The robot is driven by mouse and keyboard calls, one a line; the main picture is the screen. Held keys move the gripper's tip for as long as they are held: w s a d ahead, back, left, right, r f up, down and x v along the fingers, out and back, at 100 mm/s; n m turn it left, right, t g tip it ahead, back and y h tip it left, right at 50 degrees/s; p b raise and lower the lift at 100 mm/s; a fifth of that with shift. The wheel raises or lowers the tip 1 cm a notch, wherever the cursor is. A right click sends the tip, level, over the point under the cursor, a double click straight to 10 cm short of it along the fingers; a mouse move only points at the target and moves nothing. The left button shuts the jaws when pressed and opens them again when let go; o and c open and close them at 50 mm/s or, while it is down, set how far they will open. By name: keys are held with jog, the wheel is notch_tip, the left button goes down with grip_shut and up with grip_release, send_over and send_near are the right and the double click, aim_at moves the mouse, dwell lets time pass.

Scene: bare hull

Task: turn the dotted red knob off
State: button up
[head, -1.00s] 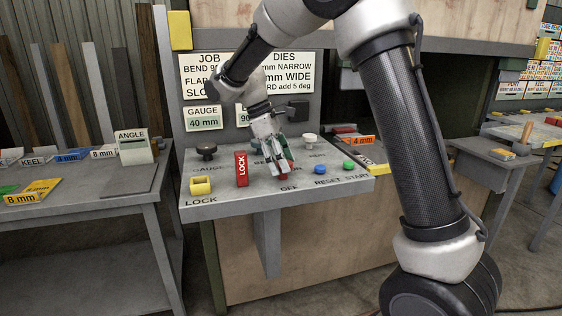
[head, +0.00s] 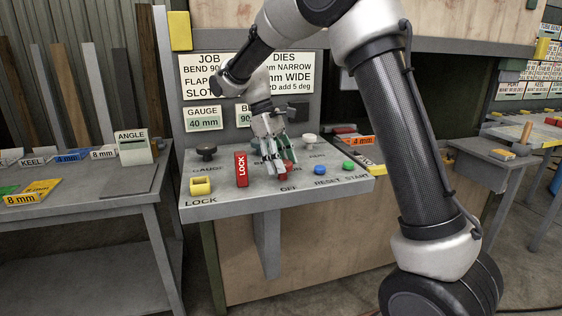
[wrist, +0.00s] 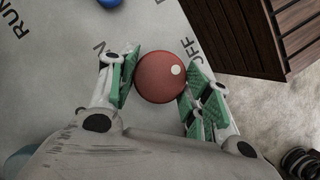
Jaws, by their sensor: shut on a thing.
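The red knob (wrist: 155,80) is round with one white dot, and sits between my gripper's green-padded fingers in the wrist view. Its dot is on the right side of the top, near the OFF lettering (wrist: 190,47). My gripper (wrist: 162,92) is shut on the knob, one finger on each side. In the head view the knob (head: 288,169) shows red beside my gripper (head: 276,165), partly hidden by the fingers.
The grey console (head: 225,203) also carries a red LOCK block (head: 241,170), a yellow block (head: 201,186), a black knob (head: 206,150), a pale knob (head: 310,140), a blue button (head: 319,170) and a green button (head: 348,165). A dark slatted block (wrist: 255,40) shows beyond the console edge.

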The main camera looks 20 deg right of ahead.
jog(key=o, duration=1)
jog(key=v, duration=1.2)
